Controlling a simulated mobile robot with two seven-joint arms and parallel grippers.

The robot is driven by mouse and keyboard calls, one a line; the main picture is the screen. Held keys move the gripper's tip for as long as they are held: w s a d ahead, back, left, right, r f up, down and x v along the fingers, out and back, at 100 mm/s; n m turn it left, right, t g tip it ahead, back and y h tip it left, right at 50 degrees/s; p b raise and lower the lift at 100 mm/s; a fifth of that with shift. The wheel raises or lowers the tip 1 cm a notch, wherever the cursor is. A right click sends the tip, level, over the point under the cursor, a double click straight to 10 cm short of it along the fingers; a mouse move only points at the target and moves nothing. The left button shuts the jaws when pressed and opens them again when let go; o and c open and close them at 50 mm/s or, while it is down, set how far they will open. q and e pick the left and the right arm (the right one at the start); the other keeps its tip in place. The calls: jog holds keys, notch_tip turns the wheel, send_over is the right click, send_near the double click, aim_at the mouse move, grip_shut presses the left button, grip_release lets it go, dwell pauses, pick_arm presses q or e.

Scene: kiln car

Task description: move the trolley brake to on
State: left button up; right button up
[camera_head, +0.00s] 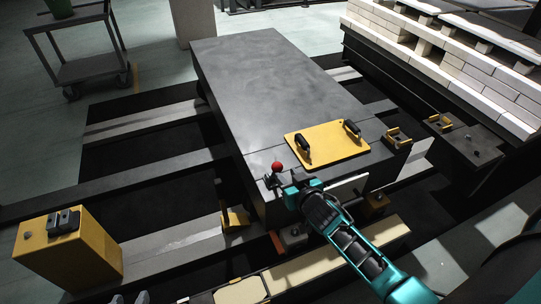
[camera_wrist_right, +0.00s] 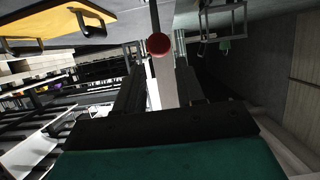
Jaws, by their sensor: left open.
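The brake lever's red ball knob (camera_head: 277,167) stands at the near left corner of the dark trolley (camera_head: 250,85). My right gripper (camera_head: 275,183) is just below the knob in the head view. In the right wrist view, the red knob (camera_wrist_right: 159,44) shows between the tips of my right gripper (camera_wrist_right: 158,52), with a gap on each side. The fingers are apart and I see no grip on the knob. The lever's lower part is hidden. Only the grey tips of my left gripper (camera_head: 130,298) show at the bottom edge, away from the trolley.
A yellow plate (camera_head: 327,142) with two black handles lies on the trolley. A yellow box (camera_head: 68,250) stands at the left. Dark pits and rails surround the trolley. Stacked pale bricks (camera_head: 480,75) are at the right, and a grey cart (camera_head: 85,67) is at the back left.

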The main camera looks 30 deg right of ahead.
aim_at(279, 168)
jog(key=shift+b+x, duration=0.5)
jog(key=shift+x, duration=0.35)
jog(key=shift+w+f+b, duration=0.4)
jog(key=shift+w+b, duration=0.1)
jog(key=shift+w, duration=0.05)
jog(key=b+x, duration=0.2)
jog(key=shift+w+f, duration=0.1)
jog(key=shift+w, duration=0.45)
jog(key=shift+w+d, duration=0.1)
jog(key=shift+w, duration=0.1)
pick_arm(q)
jog(key=f, duration=0.1)
jog(key=d, duration=0.1)
jog(key=f, duration=0.1)
jog(key=shift+w+d+f, duration=0.15)
jog(key=shift+d+f, duration=0.1)
jog(key=shift+f, duration=0.1)
pick_arm(e)
jog(key=shift+c, duration=0.3)
